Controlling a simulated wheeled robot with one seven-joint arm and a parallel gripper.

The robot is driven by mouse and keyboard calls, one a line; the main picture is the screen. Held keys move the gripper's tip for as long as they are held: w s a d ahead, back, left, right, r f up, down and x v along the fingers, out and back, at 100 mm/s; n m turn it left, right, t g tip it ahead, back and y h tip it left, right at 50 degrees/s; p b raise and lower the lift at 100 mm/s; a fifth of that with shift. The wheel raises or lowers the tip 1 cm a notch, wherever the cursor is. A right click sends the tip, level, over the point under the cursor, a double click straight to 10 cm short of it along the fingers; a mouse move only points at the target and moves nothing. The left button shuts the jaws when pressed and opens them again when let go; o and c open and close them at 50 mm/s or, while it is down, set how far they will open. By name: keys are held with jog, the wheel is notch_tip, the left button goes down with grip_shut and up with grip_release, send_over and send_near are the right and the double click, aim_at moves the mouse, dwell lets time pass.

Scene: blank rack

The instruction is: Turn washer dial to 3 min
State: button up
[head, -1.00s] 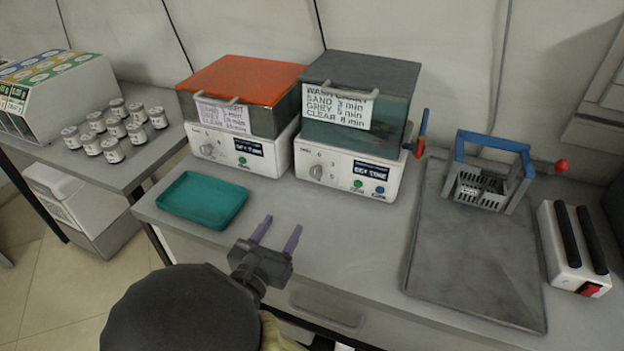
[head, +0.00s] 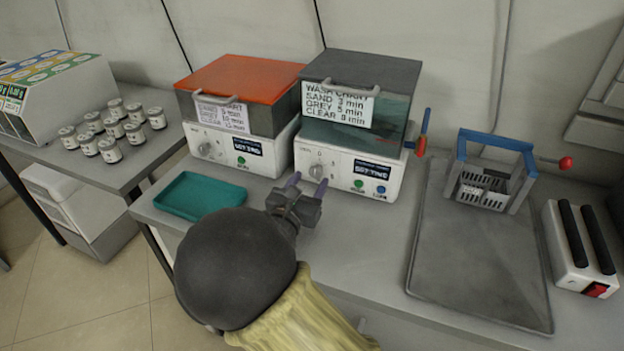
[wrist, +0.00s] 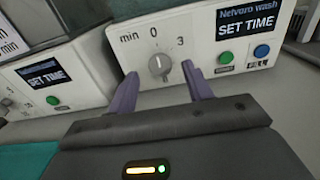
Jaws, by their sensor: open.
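The washer (head: 345,160), a white base with a clear tank and grey lid, stands at the back of the bench. The dial also shows in the head view (head: 317,171). My gripper (head: 307,183) is open and empty, its two purple fingers in front of the dial. In the wrist view the fingers (wrist: 160,70) appear either side of the dial, without clear contact.
An orange-lidded unit (head: 240,95) with its own dial stands left of the washer. A teal tray (head: 200,196) lies before it. A metal tray with a blue-handled basket (head: 484,190) and a white switch box (head: 580,245) are right. Jars (head: 112,130) stand far left.

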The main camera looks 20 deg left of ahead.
aim_at(317, 170)
jog(key=shift+w+d, duration=0.1)
jog(key=shift+w, duration=1.15)
jog(key=c, duration=0.9)
jog(key=shift+c, duration=0.2)
